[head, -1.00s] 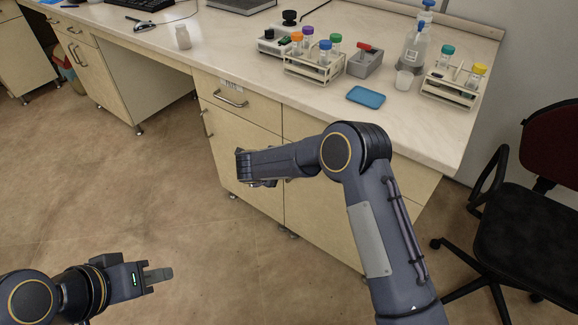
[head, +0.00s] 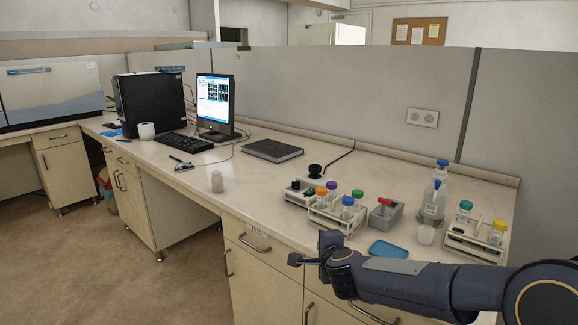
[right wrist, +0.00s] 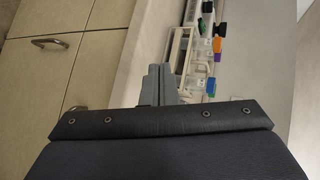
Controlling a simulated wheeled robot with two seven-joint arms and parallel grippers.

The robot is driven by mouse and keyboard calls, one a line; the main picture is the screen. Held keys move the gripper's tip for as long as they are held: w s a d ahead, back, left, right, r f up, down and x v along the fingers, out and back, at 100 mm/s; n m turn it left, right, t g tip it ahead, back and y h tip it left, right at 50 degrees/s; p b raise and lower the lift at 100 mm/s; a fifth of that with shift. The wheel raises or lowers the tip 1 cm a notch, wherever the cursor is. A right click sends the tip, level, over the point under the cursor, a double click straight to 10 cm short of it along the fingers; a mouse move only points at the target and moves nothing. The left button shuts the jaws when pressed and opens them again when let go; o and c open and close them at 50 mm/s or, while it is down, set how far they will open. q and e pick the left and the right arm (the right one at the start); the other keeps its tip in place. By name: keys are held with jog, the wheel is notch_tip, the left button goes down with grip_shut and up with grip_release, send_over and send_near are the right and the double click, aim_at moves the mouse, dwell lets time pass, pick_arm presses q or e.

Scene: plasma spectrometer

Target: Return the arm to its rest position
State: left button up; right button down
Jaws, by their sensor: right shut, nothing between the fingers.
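My right arm (head: 420,287) comes in from the right in the head view and reaches left in front of the bench. Its gripper (head: 297,259) is at the left end of the arm, near the drawer front. In the right wrist view my right gripper (right wrist: 158,85) is shut and empty, its two grey fingers together. The bench edge and the racks lie beyond the fingers there. My left gripper is not in view.
Open floor (head: 150,285) lies at the left.

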jog(key=s+d+r+n+g+y+p, duration=0.1)
jog(key=s+d+r+n+y+p, duration=0.15)
jog(key=s+r+n, duration=0.45)
jog(key=s+d+r+n+g+y+p, duration=0.1)
jog(key=s+d+r+n+y, duration=0.2)
jog(key=s, duration=0.7)
jog(key=s+d+f+n+g+h, duration=0.1)
jog(key=s+d+f+n, duration=0.1)
jog(key=s, duration=0.5)
jog(key=s+d+f+n+g+h+p, duration=0.1)
jog(key=s+d+f+g, duration=0.1)
jog(key=s, duration=0.6)
jog(key=s+d+f+n+g+h+p, duration=0.1)
jog(key=s+d+f+n+g, duration=0.1)
jog(key=s, duration=0.6)
jog(key=shift+d+f+n, duration=0.3)
jog(key=shift+d+f, duration=0.05)
jog(key=shift+f, duration=0.55)
